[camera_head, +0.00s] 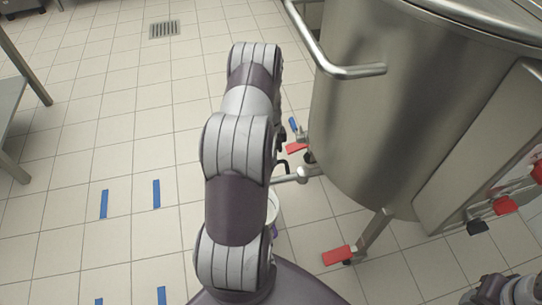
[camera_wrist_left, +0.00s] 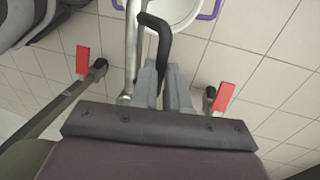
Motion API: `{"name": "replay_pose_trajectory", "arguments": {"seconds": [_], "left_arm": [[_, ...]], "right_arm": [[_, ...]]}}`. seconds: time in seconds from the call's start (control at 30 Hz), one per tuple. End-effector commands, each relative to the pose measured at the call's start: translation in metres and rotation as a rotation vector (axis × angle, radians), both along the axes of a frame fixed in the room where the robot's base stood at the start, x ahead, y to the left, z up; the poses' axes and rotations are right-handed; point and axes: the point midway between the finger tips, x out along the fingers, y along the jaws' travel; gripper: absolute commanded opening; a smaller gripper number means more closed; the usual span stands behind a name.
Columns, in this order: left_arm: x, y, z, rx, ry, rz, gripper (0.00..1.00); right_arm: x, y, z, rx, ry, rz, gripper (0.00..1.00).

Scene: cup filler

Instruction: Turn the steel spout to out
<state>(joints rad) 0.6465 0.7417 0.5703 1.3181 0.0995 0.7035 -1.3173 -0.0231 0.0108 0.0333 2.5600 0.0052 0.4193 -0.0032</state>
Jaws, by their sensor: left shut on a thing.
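The steel spout (camera_wrist_left: 131,50) is a bare pipe running up the left wrist view, with a black bent handle (camera_wrist_left: 166,38) beside it. My left gripper (camera_wrist_left: 161,88) is shut on the lower end of that black handle. In the head view the spout (camera_head: 290,178) comes out low from the kettle's left side, pointing left, with the black handle (camera_head: 282,164) just above it. My left arm hides the left gripper there. A white container with purple handles (camera_wrist_left: 177,12) stands at the top of the wrist view; its rim (camera_head: 272,207) is partly behind my arm.
The big steel kettle (camera_head: 385,130) fills the right, with a bent rail (camera_head: 350,71) near my arm. Blue floor marks (camera_head: 156,194) lie left. A steel table (camera_head: 12,125) is far left; the tiled floor between is free.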

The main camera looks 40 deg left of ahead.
Motion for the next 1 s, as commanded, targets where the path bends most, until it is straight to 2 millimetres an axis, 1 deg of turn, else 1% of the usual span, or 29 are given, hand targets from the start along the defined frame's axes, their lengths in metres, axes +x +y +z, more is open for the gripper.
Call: {"name": "replay_pose_trajectory", "arguments": {"seconds": [0.17, 0.2, 0.27, 0.3, 0.57, 0.67, 0.9, 1.0], "left_arm": [[0.002, 0.001, 0.001, 0.005, -0.006, -0.006, 0.00], [0.002, 0.001, 0.001, 0.005, -0.006, -0.006, 0.18], [0.002, 0.001, 0.001, 0.005, -0.007, -0.005, 0.37], [0.002, 0.001, 0.001, 0.006, -0.006, -0.005, 0.40], [0.002, 0.001, 0.002, 0.003, -0.004, -0.002, 0.40], [0.003, 0.003, 0.016, 0.005, -0.006, -0.002, 0.40], [0.010, 0.013, 0.082, 0.005, -0.006, -0.002, 0.40], [0.013, 0.017, 0.103, 0.005, -0.006, -0.002, 0.40]], "right_arm": [[0.000, 0.000, 0.000, 0.000, 0.000, 0.000, 0.43], [0.000, 0.000, 0.000, 0.000, 0.000, 0.000, 0.43], [0.000, 0.000, 0.000, 0.000, 0.000, 0.000, 0.43], [0.000, 0.000, 0.000, 0.000, 0.000, 0.000, 0.43], [0.000, 0.000, 0.001, 0.000, 0.000, 0.000, 0.43], [0.000, 0.000, 0.010, 0.000, 0.000, 0.000, 0.43], [0.000, 0.000, 0.044, 0.000, 0.000, 0.000, 0.43], [0.000, 0.000, 0.053, 0.000, 0.000, 0.000, 0.43]]}}
